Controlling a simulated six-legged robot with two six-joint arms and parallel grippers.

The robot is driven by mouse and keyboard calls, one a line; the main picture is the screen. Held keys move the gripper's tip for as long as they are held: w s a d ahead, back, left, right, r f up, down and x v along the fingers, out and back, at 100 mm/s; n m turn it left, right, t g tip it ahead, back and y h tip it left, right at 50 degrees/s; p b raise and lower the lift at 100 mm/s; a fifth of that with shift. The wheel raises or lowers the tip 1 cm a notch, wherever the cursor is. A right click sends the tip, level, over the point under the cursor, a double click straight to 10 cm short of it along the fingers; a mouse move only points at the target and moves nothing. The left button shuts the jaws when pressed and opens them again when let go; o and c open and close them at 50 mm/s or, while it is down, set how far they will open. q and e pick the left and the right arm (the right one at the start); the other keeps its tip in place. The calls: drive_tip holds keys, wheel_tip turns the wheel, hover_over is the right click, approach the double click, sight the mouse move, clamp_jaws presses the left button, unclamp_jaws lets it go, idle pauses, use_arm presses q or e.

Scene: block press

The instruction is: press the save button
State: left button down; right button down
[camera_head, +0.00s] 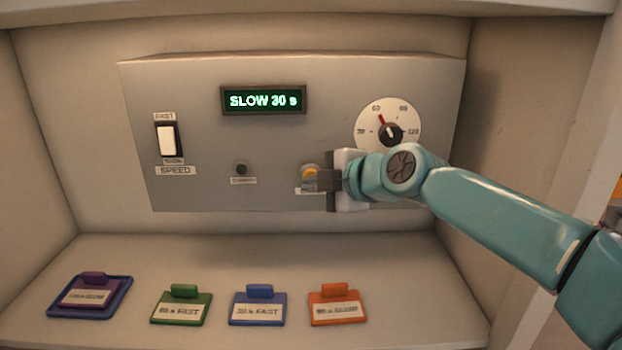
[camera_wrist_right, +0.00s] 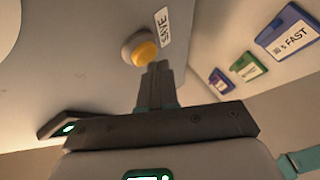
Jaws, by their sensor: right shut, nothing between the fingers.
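The save button is a yellow-orange round button (camera_head: 309,172) low on the grey panel (camera_head: 220,150), with a white label beside it. In the right wrist view the yellow button (camera_wrist_right: 145,53) sits in a pale ring, and its label (camera_wrist_right: 163,25) reads SAVE. My right gripper (camera_head: 322,180) is shut and empty, its fingertips at the button's right edge in the head view. In the wrist view the closed fingertips (camera_wrist_right: 158,68) are just beside the button; whether they touch it I cannot tell. My left gripper is not in view.
On the shelf lie a green card (camera_head: 181,309), a blue card (camera_head: 258,309), an orange card (camera_head: 337,308) and a purple card on a blue tray (camera_head: 122,298).

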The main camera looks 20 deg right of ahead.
drive_tip(key=shift+w+d, duration=0.15)
drive_tip(key=shift+w, duration=0.35)
idle(0.6)
drive_tip(key=shift+s, duration=0.1)
drive_tip(key=shift+s+a+b, duration=0.25)
drive_tip(key=shift+s+b, duration=0.4)
drive_tip(key=shift+s, duration=0.15)
drive_tip(key=shift+f, duration=0.1)
drive_tip(key=s+b, duration=0.1)
drive_tip(key=s, duration=0.1)
drive_tip(key=s+a, duration=0.1)
drive_tip(key=s, duration=0.1)
drive_tip(key=shift+s+a+b, duration=0.2)
drive_tip(key=shift+s+b, duration=0.2)
